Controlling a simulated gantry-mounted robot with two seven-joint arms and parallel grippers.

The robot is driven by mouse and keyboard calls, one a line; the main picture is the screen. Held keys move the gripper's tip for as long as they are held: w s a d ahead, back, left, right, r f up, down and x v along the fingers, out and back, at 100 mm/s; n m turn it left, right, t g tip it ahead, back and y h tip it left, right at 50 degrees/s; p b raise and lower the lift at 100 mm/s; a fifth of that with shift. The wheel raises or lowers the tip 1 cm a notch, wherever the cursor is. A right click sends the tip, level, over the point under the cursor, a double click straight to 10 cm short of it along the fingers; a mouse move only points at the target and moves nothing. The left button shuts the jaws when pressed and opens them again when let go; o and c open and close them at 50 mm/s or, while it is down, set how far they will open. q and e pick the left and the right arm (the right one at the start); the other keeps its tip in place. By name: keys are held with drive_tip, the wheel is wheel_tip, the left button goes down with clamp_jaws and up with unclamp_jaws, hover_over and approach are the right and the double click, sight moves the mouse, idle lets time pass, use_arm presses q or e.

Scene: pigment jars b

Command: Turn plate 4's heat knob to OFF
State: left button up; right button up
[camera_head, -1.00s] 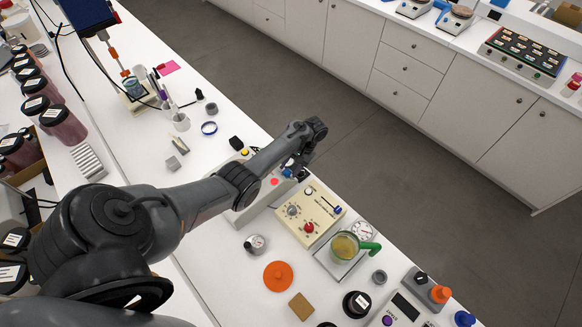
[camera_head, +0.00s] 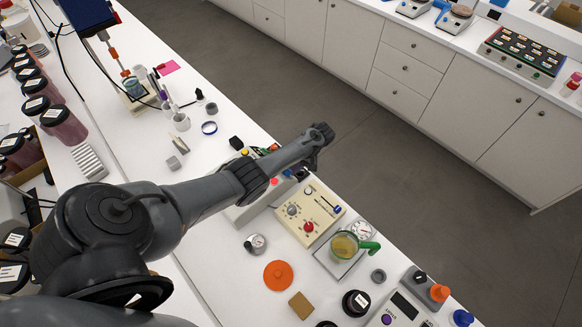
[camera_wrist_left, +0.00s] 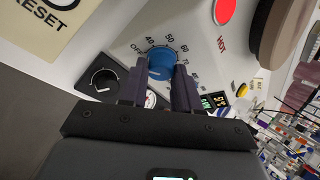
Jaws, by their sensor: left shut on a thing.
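The blue heat knob (camera_wrist_left: 162,62) sits on a white sloping panel (camera_wrist_left: 120,45) in the left wrist view, with a printed scale running from OFF through 40, 50, 60 and up. My left gripper (camera_wrist_left: 165,78) is shut on this knob, one dark finger on each side. The fingers hide part of the knob, and I cannot tell where its pointer stands. No plate number is readable. In the head view my left arm reaches over the panel, and its wrist hides most of the gripper and knob. My right gripper is not in view.
A red HOT lamp (camera_wrist_left: 225,10) and a dark socket (camera_wrist_left: 103,82) are near the knob. In the head view a beige box (camera_head: 310,215) with a red knob stands beside the panel, then a green-handled beaker (camera_head: 344,247). An orange disc (camera_head: 278,275) lies nearer.

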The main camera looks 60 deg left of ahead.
use_arm(q)
drive_tip(key=o, duration=1)
drive_tip(key=shift+o, duration=0.2)
drive_tip(key=b+v, duration=0.1)
drive_tip(key=v, duration=1)
drive_tip(key=shift+s+f, duration=0.1)
